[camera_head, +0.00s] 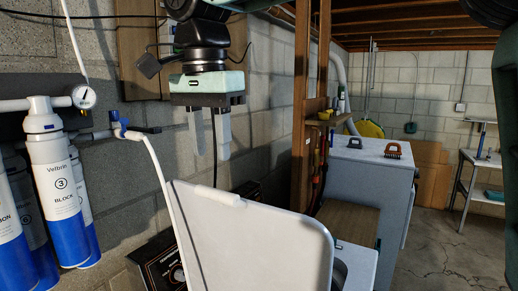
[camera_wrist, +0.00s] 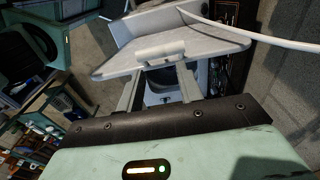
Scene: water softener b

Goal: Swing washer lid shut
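The washer lid (camera_head: 262,243) is a white panel standing raised at the bottom middle of the head view. A pale bar-like handle (camera_head: 218,195) sits along its top edge. My gripper (camera_head: 211,156) points down above and behind that edge, fingers apart, with nothing between them. In the wrist view, the lid (camera_wrist: 190,45) and handle (camera_wrist: 161,50) lie just beyond the fingertips of my gripper (camera_wrist: 157,72); I cannot tell any contact there. The head view shows a gap between fingertips and handle. Part of the white washer body (camera_head: 358,262) shows right of the lid; the rest is hidden.
A white hose (camera_head: 163,180) runs down beside the lid's left edge. Blue-and-white filter cylinders (camera_head: 58,185) with a gauge (camera_head: 84,96) hang at left. A wooden post (camera_head: 301,105) and a grey-white cabinet (camera_head: 365,185) stand behind. Open floor (camera_head: 455,235) lies at right.

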